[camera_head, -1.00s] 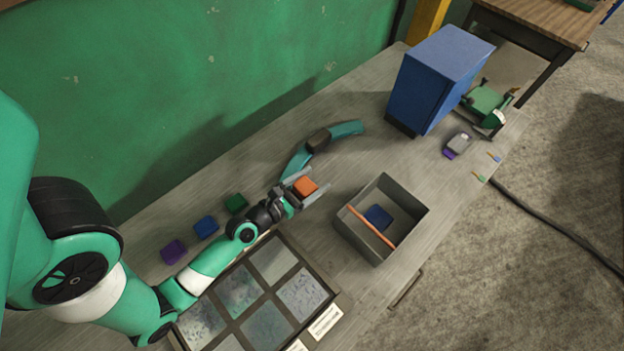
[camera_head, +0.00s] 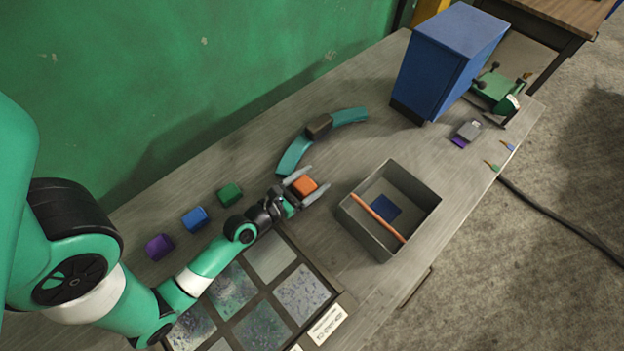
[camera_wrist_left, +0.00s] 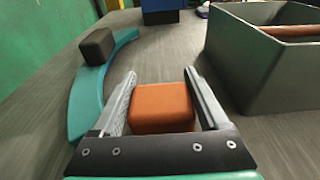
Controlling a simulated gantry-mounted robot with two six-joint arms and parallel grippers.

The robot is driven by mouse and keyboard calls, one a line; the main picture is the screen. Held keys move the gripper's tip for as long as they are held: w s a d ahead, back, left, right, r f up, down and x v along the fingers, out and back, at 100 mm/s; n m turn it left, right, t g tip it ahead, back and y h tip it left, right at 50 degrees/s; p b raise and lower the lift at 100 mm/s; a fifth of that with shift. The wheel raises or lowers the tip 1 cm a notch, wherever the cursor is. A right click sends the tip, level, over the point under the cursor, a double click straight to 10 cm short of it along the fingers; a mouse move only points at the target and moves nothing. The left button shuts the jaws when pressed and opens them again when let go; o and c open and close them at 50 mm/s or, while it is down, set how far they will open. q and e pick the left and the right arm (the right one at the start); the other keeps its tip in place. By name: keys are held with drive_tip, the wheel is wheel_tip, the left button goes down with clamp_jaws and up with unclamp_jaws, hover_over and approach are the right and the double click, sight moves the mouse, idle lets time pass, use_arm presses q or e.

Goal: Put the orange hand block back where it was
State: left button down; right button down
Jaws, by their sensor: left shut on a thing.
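The orange hand block (camera_head: 304,186) is between the fingers of my left gripper (camera_head: 307,187), which is shut on it. In the left wrist view the orange block (camera_wrist_left: 162,106) sits between the two grey fingers (camera_wrist_left: 165,95). I cannot tell whether it touches the table or is just above it. It is between the teal curved piece and the grey bin. Purple (camera_head: 159,247), blue (camera_head: 195,219) and green (camera_head: 230,194) blocks stand in a slanting row to the left. My right gripper is not in view.
A grey open bin (camera_head: 419,223) with an orange stick across it stands right of the gripper. A teal arc (camera_head: 293,157) with a dark block (camera_head: 319,126) lies behind. A framed tile panel (camera_head: 262,292) lies in front. A blue cabinet (camera_head: 436,70) stands at the far end.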

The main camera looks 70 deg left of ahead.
sight(297, 193)
use_arm(q)
drive_tip(key=shift+f+b, duration=0.5)
drive_tip(key=shift+f, duration=0.1)
unclamp_jaws()
drive_tip(key=shift+s, duration=0.1)
drive_tip(key=b+v, duration=0.1)
drive_tip(key=v, duration=0.2)
drive_tip(key=b+v, duration=0.1)
drive_tip(key=v, duration=0.2)
drive_tip(key=b+v, duration=0.2)
drive_tip(key=v, duration=0.1)
drive_tip(key=shift+s+f, duration=0.2)
drive_tip(key=shift+s, duration=0.25)
drive_tip(key=shift+s+d+r+b, duration=0.1)
drive_tip(key=shift+s+d+b, duration=0.15)
drive_tip(key=shift+s+b, duration=0.1)
drive_tip(key=shift+s+d+r, duration=0.25)
drive_tip(key=shift+r, duration=0.15)
